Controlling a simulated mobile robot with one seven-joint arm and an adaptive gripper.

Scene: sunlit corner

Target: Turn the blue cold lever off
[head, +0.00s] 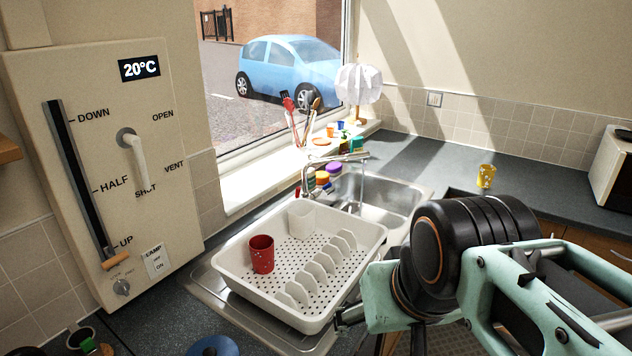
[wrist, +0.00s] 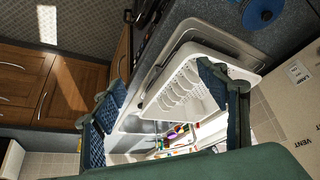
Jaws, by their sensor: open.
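The chrome tap (head: 335,160) stands at the back of the steel sink (head: 385,195), its spout reaching right. A pale vertical streak, which looks like running water, hangs below the spout end. A small red lever (head: 298,192) shows at the tap's left side. In the head view my arm is at the lower right and the fingers are mostly hidden, right of the rack and well short of the tap.
Coloured pots and a utensil holder are behind the tap. A white lamp (head: 358,84) stands on the sill. A wall panel (head: 82,215) rises left.

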